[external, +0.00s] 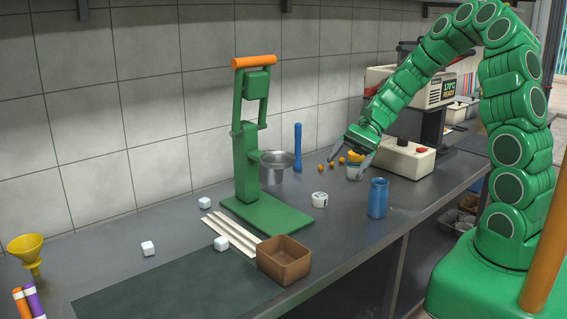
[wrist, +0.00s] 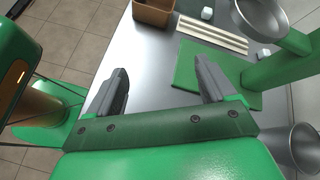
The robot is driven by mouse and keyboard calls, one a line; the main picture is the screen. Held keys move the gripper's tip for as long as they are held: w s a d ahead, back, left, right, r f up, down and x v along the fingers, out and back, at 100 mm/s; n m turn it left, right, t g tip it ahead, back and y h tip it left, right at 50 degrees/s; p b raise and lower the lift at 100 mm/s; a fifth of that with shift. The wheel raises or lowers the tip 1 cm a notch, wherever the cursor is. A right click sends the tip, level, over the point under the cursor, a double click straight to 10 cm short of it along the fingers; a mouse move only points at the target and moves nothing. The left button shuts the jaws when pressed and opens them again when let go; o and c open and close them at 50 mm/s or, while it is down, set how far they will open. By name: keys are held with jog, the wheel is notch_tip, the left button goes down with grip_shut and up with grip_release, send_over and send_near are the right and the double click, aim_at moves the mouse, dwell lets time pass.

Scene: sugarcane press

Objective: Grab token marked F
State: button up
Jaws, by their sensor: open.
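My gripper (external: 352,156) is open, above the counter to the right of the press. Its spread, empty fingers also show in the wrist view (wrist: 163,82).
The green press (external: 267,213) stands mid-counter. A brown box (external: 284,263) and pale strips (external: 232,232) lie in front. A yellow funnel (external: 27,248) is far left.

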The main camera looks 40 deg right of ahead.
jog(key=w+d+f+m+t+y, duration=0.1)
jog(key=w+d+f+m+t, duration=0.15)
jog(key=w+f+m, duration=0.2)
jog(key=m+t, duration=0.2)
jog(key=m, duration=0.2)
send_near(320, 195)
jog(key=shift+s+a+f+y, duration=0.1)
jog(key=shift+a+f+y, duration=0.1)
jog(key=shift+a+f, duration=0.25)
jog(key=shift+a+f+y, duration=0.2)
jog(key=shift+a+f, duration=0.05)
jog(key=shift+a, duration=0.35)
jog(key=shift+w+x, duration=0.15)
jog(key=shift+x, duration=1.8)
jog(key=shift+w+x, duration=0.2)
jog(key=shift+x, duration=1.75)
jog(key=shift+d+f, duration=0.1)
jog(key=shift+d, duration=0.05)
jog(key=c, duration=1.1)
jog(key=shift+o, duration=0.2)
